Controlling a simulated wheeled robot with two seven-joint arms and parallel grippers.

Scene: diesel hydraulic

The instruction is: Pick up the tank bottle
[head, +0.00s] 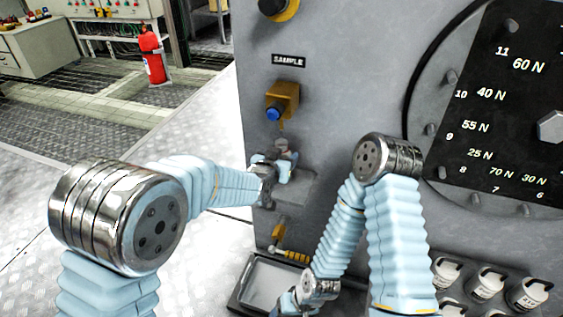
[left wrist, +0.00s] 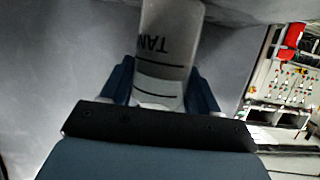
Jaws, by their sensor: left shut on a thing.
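The tank bottle (left wrist: 168,42) is a pale grey-white cylinder with dark lines and the letters "TAN" in the left wrist view. My left gripper (left wrist: 160,88) is shut on it, with one dark blue finger on each side. In the head view my left gripper (head: 284,168) is in front of the grey panel, below the blue-tipped brass tap. The bottle is small and mostly hidden there. My right gripper (head: 290,302) is low at the bottom edge, near the tray, and its fingers are too unclear to judge.
The grey panel (head: 340,60) stands close in front, with the brass tap (head: 282,101) under the SAMPLE label. A shallow tray (head: 268,283) is below, under a small yellow-handled valve (head: 288,255). Several white bottles (head: 487,283) stand at lower right. A red extinguisher (head: 153,62) is far back left.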

